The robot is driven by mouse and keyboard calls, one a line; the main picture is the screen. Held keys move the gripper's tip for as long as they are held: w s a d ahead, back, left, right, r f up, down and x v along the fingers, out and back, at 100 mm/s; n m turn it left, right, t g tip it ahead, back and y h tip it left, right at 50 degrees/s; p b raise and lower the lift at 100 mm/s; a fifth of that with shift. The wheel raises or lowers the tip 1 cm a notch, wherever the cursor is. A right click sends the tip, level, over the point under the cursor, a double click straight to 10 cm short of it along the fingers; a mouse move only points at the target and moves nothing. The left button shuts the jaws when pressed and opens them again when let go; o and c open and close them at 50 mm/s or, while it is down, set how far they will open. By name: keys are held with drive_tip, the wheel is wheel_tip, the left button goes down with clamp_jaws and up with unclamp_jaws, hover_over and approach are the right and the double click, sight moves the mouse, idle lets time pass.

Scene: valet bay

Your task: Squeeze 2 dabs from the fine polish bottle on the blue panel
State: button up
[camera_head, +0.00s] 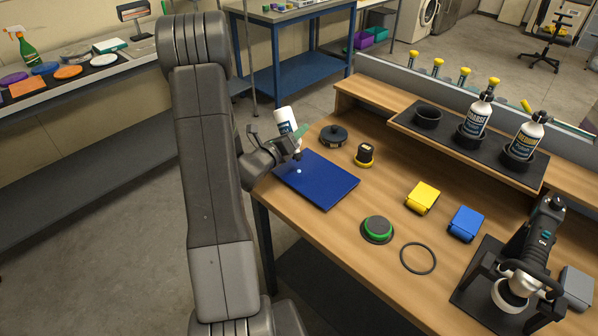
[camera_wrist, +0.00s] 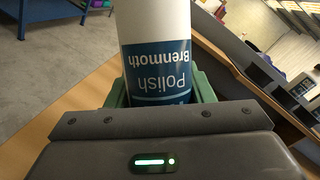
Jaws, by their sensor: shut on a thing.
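My gripper (camera_head: 292,138) is shut on a white bottle (camera_head: 284,115) with a blue label. The label reads "Polish" and "Brenmoth" upside down in the wrist view, where the bottle (camera_wrist: 160,28) stands between the green jaw pads. The bottle is turned over and tilted, its nozzle end pointing down above the far left part of the blue panel (camera_head: 325,185). The panel lies flat at the left end of the wooden bench. One small white dab shows on it, just below the nozzle end. Whether any fine print says "fine" is hidden.
A dark shelf holds an empty cup (camera_head: 428,115) and two more white bottles (camera_head: 477,115) (camera_head: 526,138). A black round pad (camera_head: 333,136), a yellow-and-black piece (camera_head: 364,155), a green-rimmed pad (camera_head: 377,229), yellow and blue blocks and a polisher (camera_head: 535,245) lie on the bench.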

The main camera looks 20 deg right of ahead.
drive_tip(key=shift+s+d+b, duration=3.25)
drive_tip(key=shift+d+b, duration=0.25)
drive_tip(key=shift+b, duration=0.6)
drive_tip(key=shift+s+d, duration=0.3)
drive_tip(key=shift+d, duration=0.05)
drive_tip(key=o, duration=0.4)
drive_tip(key=shift+c, duration=0.2)
drive_tip(key=shift+o, duration=0.7)
drive_tip(key=c, duration=0.8)
